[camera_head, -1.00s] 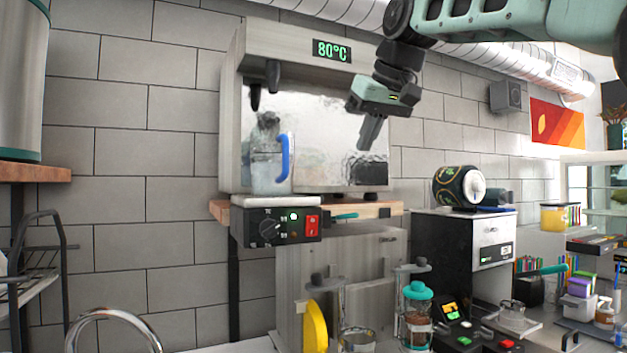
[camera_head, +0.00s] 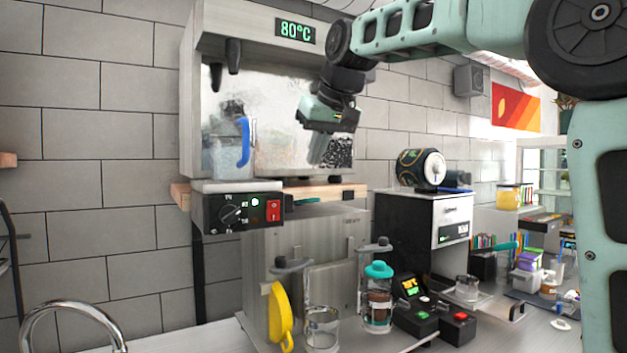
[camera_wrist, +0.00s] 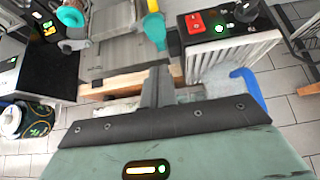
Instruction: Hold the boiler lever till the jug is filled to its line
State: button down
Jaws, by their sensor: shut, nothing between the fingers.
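The boiler (camera_head: 290,100) is a steel box with an 80°C display and stands on a wooden shelf. Its dark lever and spout (camera_head: 233,56) hang at its upper left front. The clear jug with a blue handle (camera_head: 245,142) stands below them at the boiler's front; its fill level and line are too small to read. My gripper (camera_head: 318,150) is shut and empty, pointing down in front of the boiler, right of the jug and apart from it. In the wrist view the shut fingers (camera_wrist: 157,85) show beside the jug's blue handle (camera_wrist: 250,88).
A control box (camera_head: 240,210) with a knob and red switch sits under the jug. Below are a yellow-handled item (camera_head: 280,315), a teal-lidded jar (camera_head: 378,295) and a black machine (camera_head: 410,230) with a drum on top. A curved tap (camera_head: 70,310) is at lower left.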

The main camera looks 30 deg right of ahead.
aim_at(304, 201)
jog(key=x, duration=0.3)
jog(key=shift+f+p, duration=0.15)
jog(key=shift+p, duration=0.25)
jog(key=shift+s+f, duration=0.25)
jog(key=shift+f, duration=0.75)
jog(key=shift+f+p, duration=0.3)
jog(key=shift+f, duration=0.5)
jog(key=shift+f, duration=0.1)
